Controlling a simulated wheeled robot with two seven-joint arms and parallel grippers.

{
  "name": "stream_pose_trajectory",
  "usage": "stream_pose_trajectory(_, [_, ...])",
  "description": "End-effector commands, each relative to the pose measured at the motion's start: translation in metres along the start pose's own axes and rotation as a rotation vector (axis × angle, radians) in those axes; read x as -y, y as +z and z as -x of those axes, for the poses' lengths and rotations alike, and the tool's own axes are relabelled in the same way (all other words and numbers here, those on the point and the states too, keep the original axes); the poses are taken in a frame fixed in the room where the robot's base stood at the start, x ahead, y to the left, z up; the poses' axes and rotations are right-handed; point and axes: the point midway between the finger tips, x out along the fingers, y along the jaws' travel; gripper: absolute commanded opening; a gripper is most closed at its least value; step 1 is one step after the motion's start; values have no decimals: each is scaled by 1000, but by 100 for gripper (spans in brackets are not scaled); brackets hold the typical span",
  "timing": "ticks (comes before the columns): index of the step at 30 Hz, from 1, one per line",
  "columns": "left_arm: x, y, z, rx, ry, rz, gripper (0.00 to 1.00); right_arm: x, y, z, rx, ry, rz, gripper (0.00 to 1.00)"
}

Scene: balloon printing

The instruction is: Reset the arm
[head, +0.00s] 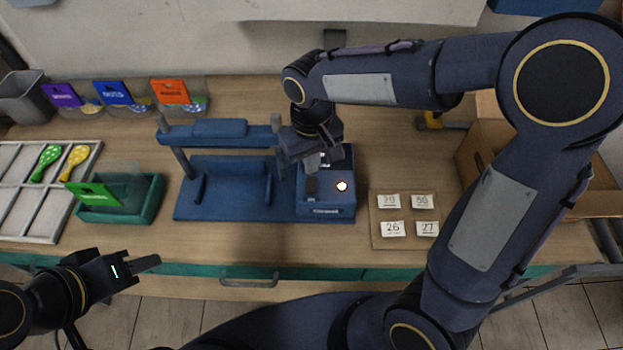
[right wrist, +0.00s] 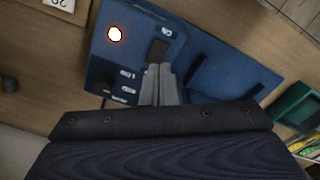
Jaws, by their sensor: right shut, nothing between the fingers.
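My right gripper (head: 326,165) is shut and empty over the control box at the right end of the blue printing machine (head: 240,204). In the right wrist view its closed fingertips (right wrist: 160,70) appear close to the dark switch (right wrist: 158,50) on the box; I cannot tell whether they touch it. A round button or lamp (head: 342,186) glows on the box, and it also shows in the right wrist view (right wrist: 115,34). My left gripper (head: 150,264) is at the lower left, in front of the table edge, with nothing visible in it; its finger gap is unclear.
A green tray (head: 152,212) and a white divided tray (head: 50,238) with green and yellow balloons stand at left. Colour-carded packs (head: 115,93) line the back. Number cards (head: 390,229) lie on a board at right, near a cardboard box (head: 480,135). The front-middle tabletop is clear.

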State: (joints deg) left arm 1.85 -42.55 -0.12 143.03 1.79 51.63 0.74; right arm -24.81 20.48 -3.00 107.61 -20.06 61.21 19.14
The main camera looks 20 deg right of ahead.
Motion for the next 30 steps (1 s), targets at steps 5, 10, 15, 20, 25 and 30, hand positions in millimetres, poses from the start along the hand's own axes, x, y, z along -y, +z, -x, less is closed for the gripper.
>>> stream_pose_trajectory(5, [0, 0, 0, 0, 0, 0, 36, 0, 0, 0, 0, 0, 0, 0])
stream_pose_trajectory(10, [0, 0, 0, 0, 0, 0, 36, 0, 0, 0, -1, -1, -1, 0])
stream_pose_trajectory(15, [0, 0, 0, 0, 0, 0, 36, -15, 16, 13, -36, -47, -42, 0])
stream_pose_trajectory(20, [0, 0, 0, 0, 0, 0, 36, -41, 63, 39, -139, -153, -138, 0])
stream_pose_trajectory(25, [0, 0, 0, 0, 0, 0, 36, -56, 120, 54, -287, -249, -248, 0])
stream_pose_trajectory(30, [0, 0, 0, 0, 0, 0, 36, -55, 160, 55, -424, -295, -332, 0])
